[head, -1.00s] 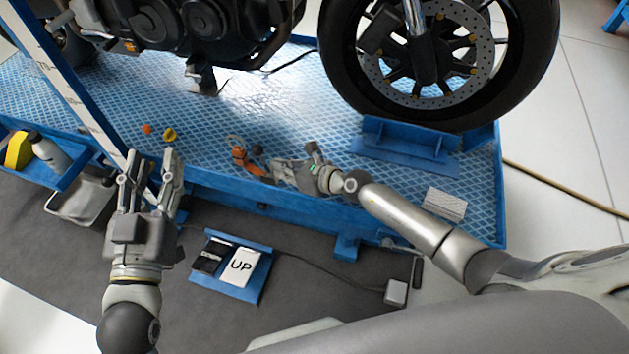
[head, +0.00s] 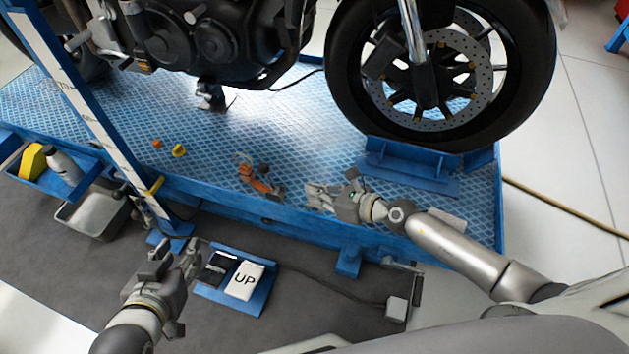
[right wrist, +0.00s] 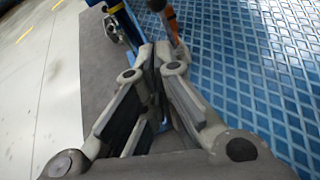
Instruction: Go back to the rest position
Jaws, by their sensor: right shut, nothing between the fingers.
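My left gripper (head: 182,250) hangs over the grey floor mat at the lower left in the head view, beside the switch panel. Its two fingers look apart with nothing between them. My right gripper (head: 318,197) is above the front edge of the blue lift platform (head: 225,125), right of an orange and dark tool (head: 258,182). Its fingers are shut and empty. In the right wrist view the closed fingertips (right wrist: 162,55) point toward the orange tool (right wrist: 174,32), with the platform's diamond-pattern surface at the right. The tool lies apart from the gripper in the head view.
A motorcycle wheel (head: 345,90) stands in a blue chock (head: 410,165). A blue post (head: 85,105) rises at the left. A panel with a white UP button (head: 245,280) is right of my left gripper. A side tray (head: 25,180) holds bottles. Small orange and yellow pieces lie on the platform.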

